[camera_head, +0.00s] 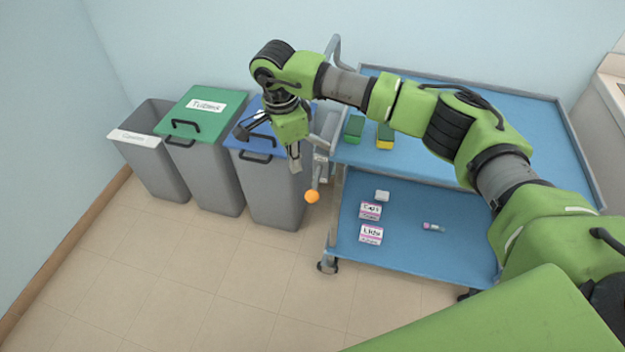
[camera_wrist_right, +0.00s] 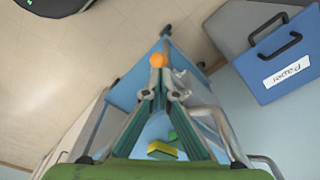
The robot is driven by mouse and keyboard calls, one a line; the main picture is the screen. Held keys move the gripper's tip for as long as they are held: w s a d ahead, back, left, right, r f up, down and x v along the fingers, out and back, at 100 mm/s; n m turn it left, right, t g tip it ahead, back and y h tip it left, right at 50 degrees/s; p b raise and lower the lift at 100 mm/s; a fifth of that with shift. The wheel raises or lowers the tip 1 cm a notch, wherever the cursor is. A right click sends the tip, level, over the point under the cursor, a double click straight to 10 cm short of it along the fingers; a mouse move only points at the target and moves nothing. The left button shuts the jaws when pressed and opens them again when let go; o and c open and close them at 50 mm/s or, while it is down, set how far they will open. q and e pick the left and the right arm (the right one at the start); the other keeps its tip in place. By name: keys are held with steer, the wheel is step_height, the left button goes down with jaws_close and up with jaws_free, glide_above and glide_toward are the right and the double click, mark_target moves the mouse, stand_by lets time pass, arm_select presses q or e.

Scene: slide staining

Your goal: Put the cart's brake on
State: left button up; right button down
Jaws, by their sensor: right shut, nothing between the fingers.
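The cart (camera_head: 455,185) has two blue shelves and a grey frame, and stands right of the bins. An orange ball knob (camera_head: 311,196), which looks like the end of its brake lever, is at the cart's left end, below the top shelf. My right gripper (camera_head: 296,166) is shut and empty, pointing down just above and left of the knob. In the right wrist view the knob (camera_wrist_right: 157,60) shows near the fingertips; I cannot tell whether they touch. My left gripper is not in view.
Three bins stand left of the cart: an open grey one (camera_head: 150,172), one with a green lid (camera_head: 205,112) and one with a blue lid (camera_head: 258,137). Sponges (camera_head: 385,137) lie on the top shelf, small boxes (camera_head: 371,234) on the lower. The floor in front is clear.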

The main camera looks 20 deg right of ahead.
steer(key=r, duration=0.4)
steer(key=shift+a, duration=0.25)
